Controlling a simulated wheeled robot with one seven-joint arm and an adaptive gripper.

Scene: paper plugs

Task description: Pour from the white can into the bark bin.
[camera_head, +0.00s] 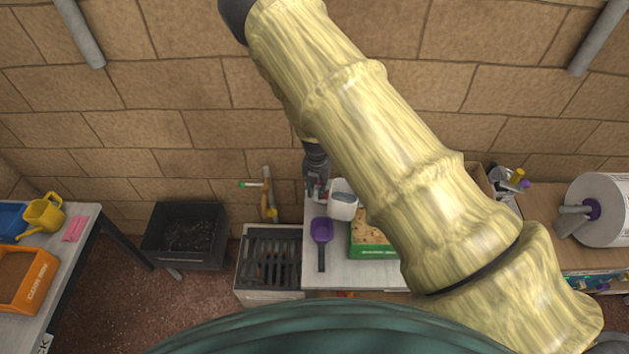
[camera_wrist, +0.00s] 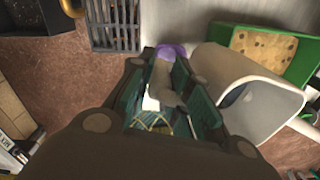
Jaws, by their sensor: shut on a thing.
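The white can (camera_head: 342,212) is at the left edge of the bamboo-like arm link in the head view. In the wrist view the white can (camera_wrist: 262,95) lies right of my fingers, its mouth to the lower right. My gripper (camera_head: 318,188) is beside it in the head view. A green bin (camera_head: 374,252) with tan chunky contents stands right of the can. Its label is too small to read, so I cannot confirm it is the bark bin.
An orange bin (camera_head: 37,290) and yellow watering can (camera_head: 43,212) are on the left table. A white roll (camera_head: 603,200) is at right.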

